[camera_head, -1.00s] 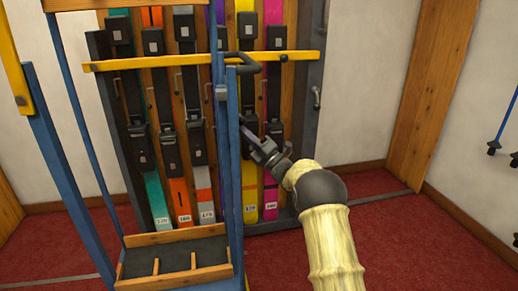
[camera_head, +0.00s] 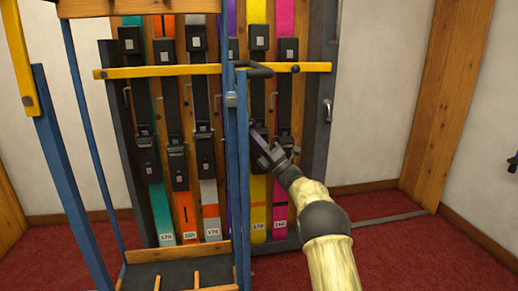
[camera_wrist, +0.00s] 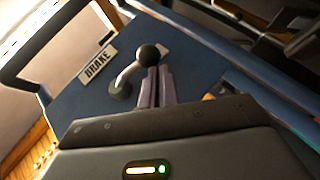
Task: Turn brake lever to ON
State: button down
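The brake lever shows in the wrist view, with a black ball knob (camera_wrist: 149,55) on a short grey bent arm (camera_wrist: 129,74) that runs from a round pivot (camera_wrist: 119,91). It sits on a blue plate (camera_wrist: 195,62) beside a white "BRAKE" label (camera_wrist: 98,64). No ON or OFF marking is legible. My gripper (camera_wrist: 158,72) has its two pale fingers close together, with the knob right at their tips. I cannot tell whether they touch it. In the head view my gripper (camera_head: 263,142) is just right of the cart's blue post (camera_head: 238,170); the lever is hidden there.
Red carpet (camera_head: 400,255) lies clear at the right.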

jog(key=shift+d, duration=0.1)
dwell(0.3)
jog(key=s+d+f, duration=0.2)
jog(key=f, duration=0.3)
jog(key=s+d+f, duration=0.2)
jog(key=d+f, duration=0.1)
jog(key=f, duration=0.3)
jog(key=shift+s+d+b, duration=0.25)
jog(key=shift+b, duration=0.15)
